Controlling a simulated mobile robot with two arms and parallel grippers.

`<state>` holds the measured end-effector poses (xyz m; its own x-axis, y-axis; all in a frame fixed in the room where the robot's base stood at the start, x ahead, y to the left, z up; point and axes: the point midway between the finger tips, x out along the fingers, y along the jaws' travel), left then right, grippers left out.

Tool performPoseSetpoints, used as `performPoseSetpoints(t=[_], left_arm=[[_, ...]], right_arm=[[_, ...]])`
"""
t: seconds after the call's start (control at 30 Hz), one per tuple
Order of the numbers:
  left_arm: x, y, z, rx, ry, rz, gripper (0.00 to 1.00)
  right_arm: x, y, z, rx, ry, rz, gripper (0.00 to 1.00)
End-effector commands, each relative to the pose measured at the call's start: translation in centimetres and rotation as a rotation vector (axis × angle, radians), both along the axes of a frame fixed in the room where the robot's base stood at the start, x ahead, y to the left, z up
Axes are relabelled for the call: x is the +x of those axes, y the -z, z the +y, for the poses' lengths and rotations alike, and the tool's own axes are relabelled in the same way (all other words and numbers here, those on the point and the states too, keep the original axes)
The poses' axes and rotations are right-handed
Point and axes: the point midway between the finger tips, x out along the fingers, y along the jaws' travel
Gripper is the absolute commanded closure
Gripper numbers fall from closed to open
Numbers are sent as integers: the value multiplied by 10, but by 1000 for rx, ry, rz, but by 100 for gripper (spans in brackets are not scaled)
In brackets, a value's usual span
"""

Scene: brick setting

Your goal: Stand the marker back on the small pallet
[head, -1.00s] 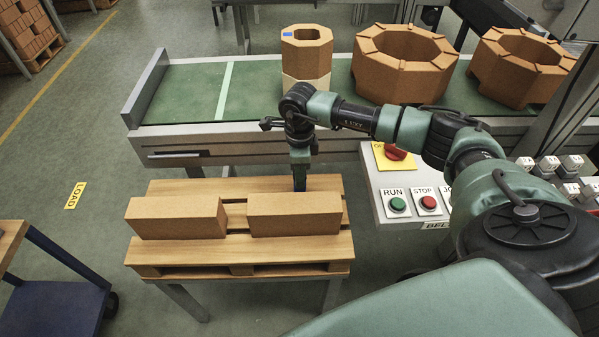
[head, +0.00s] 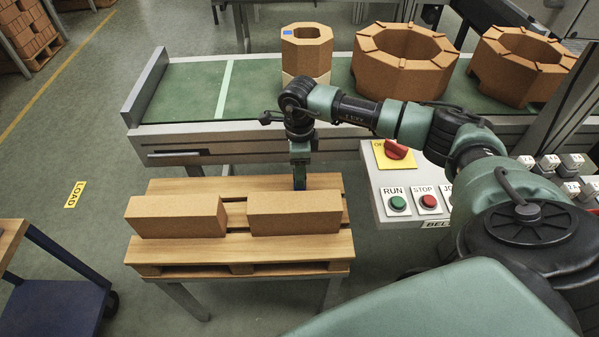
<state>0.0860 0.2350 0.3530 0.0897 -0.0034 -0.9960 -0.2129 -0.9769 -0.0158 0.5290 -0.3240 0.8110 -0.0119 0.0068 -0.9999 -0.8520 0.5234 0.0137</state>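The small pallet (head: 190,249) is a light wooden pallet on a metal stand. Two orange-brown bricks lie on it, a left brick (head: 177,217) and a right brick (head: 295,214), with a narrow gap between them. My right gripper (head: 299,182) points down just behind the right brick, over the back of the pallet. Its fingertips are partly hidden by that brick, and a small bluish patch shows at them. I cannot tell whether it holds anything. I cannot make out a marker for certain. My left gripper is not in view.
A green conveyor (head: 180,92) runs behind the pallet, carrying several hollow octagonal blocks; the smallest (head: 307,51) has a blue sticker. A control panel (head: 377,190) with RUN and STOP buttons stands right of the pallet. A blue cart (head: 55,305) is at lower left.

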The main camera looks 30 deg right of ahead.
Motion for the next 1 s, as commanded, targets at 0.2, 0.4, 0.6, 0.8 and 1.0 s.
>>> performPoseSetpoints(t=[0.2,0.4,0.6,0.8,1.0], left_arm=[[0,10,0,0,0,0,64],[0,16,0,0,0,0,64],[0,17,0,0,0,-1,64],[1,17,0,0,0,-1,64],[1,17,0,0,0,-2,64]], right_arm=[[2,-47,-1,0,-1,-6,46],[2,-85,-1,0,-1,-4,46],[1,-103,-1,-1,-1,-2,46],[1,-106,-1,-1,0,1,46],[1,-106,-1,0,0,0,46]])
